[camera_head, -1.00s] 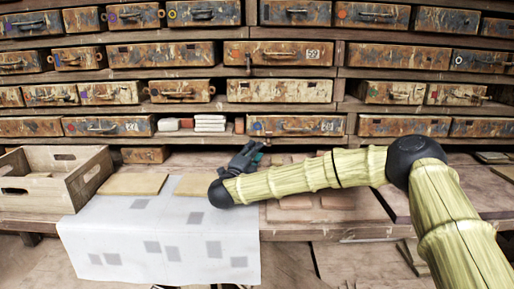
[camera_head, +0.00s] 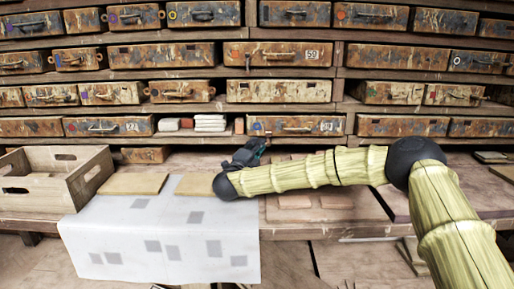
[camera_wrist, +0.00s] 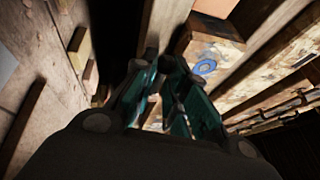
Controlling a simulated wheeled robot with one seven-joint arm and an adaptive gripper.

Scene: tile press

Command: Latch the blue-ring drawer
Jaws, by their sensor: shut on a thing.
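The blue-ring drawer (camera_head: 297,126) is in the lowest row of the rack in the head view, a paint-worn drawer with a handle and a small blue mark at its left end. In the wrist view its front (camera_wrist: 212,48) shows a clear blue ring, just beyond the fingers. My gripper (camera_head: 256,149) is at the lower left of this drawer; its fingers (camera_wrist: 165,82) are nearly together in the wrist view. It is shut on a small part, seemingly the latch, mostly hidden by the fingers. I cannot tell the latch's position or whether the drawer is fully in.
Stacked tiles (camera_head: 210,123) fill the opening left of the drawer. A wooden crate (camera_head: 88,177) stands on the bench at left, beside a white sheet (camera_head: 120,235) hanging over the front edge.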

